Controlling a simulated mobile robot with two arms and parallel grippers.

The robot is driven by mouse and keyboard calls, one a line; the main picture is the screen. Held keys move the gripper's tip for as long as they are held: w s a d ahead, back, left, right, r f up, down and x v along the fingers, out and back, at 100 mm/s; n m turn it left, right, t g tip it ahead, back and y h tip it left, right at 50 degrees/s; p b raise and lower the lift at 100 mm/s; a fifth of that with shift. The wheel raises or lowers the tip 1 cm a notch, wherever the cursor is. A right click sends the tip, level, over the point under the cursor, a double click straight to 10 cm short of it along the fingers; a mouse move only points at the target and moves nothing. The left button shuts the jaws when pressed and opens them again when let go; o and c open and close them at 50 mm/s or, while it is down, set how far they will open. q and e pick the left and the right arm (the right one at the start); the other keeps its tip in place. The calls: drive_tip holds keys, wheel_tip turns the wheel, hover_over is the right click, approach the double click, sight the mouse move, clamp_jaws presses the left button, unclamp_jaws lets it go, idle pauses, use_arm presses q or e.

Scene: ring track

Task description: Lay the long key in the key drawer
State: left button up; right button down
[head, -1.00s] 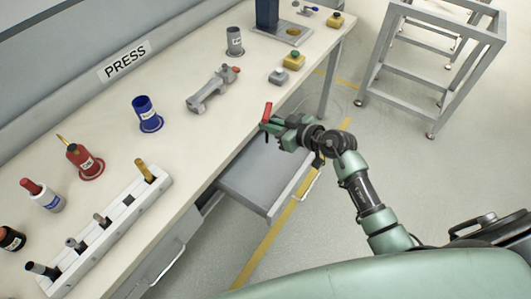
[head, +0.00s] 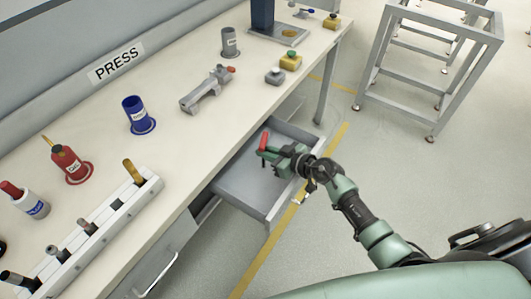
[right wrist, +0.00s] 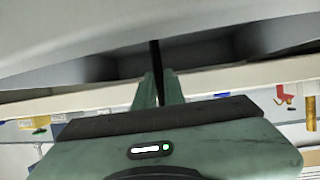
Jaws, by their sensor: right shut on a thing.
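The key with a red handle (head: 264,141) stands roughly upright in my right gripper (head: 272,156). The gripper is shut on it. In the right wrist view, a thin dark shaft (right wrist: 156,62) shows between the fingers; its far end cannot be made out. The open grey drawer (head: 235,182) juts out from under the bench. In the head view, my right gripper and the key are over the drawer's far part; the height above its floor is hard to tell. My left gripper is not in view.
The bench top (head: 185,150) borders the drawer on the left. On it are a grey clamp-like tool (head: 207,90), a blue cup (head: 136,113), a red bottle (head: 68,163) and a white rack (head: 105,215). A grey frame stand (head: 425,85) is on the floor at right.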

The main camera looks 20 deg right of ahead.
drive_tip(key=c, duration=1.5)
unclamp_jaws()
drive_tip(key=shift+f, duration=0.15)
drive_tip(key=shift+r, duration=0.2)
drive_tip(key=p+v, duration=0.2)
drive_tip(key=v, duration=1)
drive_tip(key=shift+s, duration=0.1)
